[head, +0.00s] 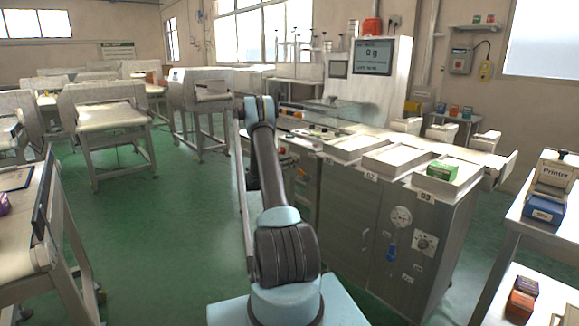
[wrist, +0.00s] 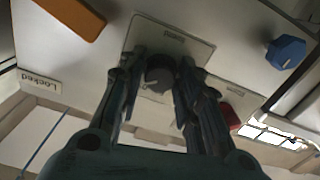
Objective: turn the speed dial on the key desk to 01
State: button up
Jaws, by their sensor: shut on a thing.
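In the wrist view, the dark round speed dial (wrist: 158,72) sits on a light plate (wrist: 172,36) whose label appears upside down. The two fingers of my gripper (wrist: 161,78) stand on either side of the dial and are shut on it. The dial's setting cannot be read; the fingers cover part of the plate's markings. In the head view, my gripper and the dial cannot be made out.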

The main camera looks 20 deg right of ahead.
jog(key=shift+w+a+f+n, duration=0.1)
jog(key=shift+w+a+n, duration=0.05)
jog(key=shift+n, duration=5.55)
jog(key=shift+w+a+n, duration=0.1)
jog(key=shift+n, duration=5.6)
jog(key=o, duration=1)
jog(key=shift+f, duration=0.1)
jog(key=shift+c, duration=0.2)
jog(key=shift+o, duration=0.6)
jog(key=shift+s+d, duration=0.1)
jog(key=shift+d, duration=0.05)
